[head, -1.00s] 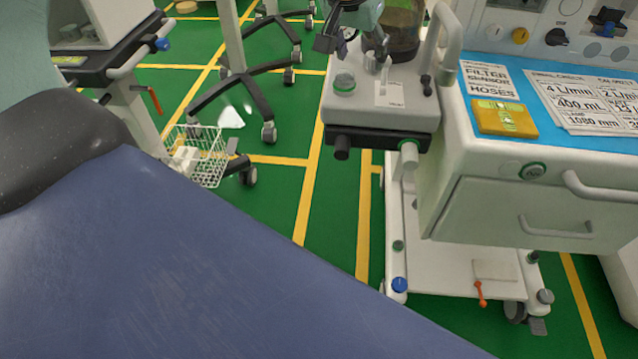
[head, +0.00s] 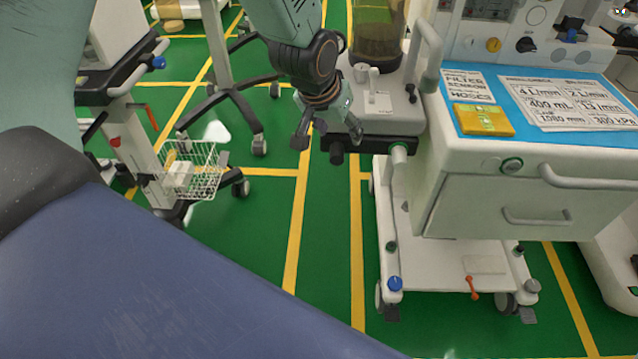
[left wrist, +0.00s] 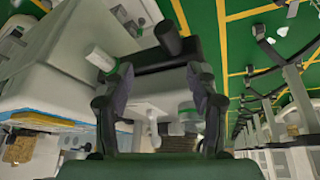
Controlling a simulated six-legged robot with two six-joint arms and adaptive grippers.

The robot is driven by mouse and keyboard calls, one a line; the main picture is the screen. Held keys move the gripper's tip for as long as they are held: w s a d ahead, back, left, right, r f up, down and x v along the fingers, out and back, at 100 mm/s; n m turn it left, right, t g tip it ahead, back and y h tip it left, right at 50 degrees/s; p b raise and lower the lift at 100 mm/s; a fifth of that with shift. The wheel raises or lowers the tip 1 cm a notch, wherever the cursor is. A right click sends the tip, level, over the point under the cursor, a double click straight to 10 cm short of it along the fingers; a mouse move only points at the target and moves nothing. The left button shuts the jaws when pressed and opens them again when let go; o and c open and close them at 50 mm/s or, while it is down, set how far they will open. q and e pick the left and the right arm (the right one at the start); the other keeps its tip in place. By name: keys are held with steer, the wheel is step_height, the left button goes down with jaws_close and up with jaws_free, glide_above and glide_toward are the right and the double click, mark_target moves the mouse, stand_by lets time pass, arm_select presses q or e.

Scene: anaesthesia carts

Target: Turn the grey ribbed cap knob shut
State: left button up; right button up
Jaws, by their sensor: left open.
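The grey ribbed cap knob, with a green ring, is hidden behind my left gripper (head: 328,128) in the head view. In the left wrist view a pale cap with a green ring (left wrist: 187,108), which seems to be this knob, shows beside the right-hand finger. It sits on the top of the white unit (head: 392,122) on the cart's left side. My left gripper is open above the front left of this unit, with its fingers pointing down. The left wrist view shows nothing clearly held between the fingers (left wrist: 162,85). I cannot tell whether a finger touches the cap. My right gripper is not in view.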

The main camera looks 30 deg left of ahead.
arm_select(q)
steer(key=s+d+f+p, duration=0.1)
steer(key=s+f+p, duration=0.1)
steer(key=s+f, duration=0.5)
steer(key=shift+s+d+f+g, duration=0.15)
steer(key=shift+s+g, duration=0.25)
steer(key=shift+s, duration=0.1)
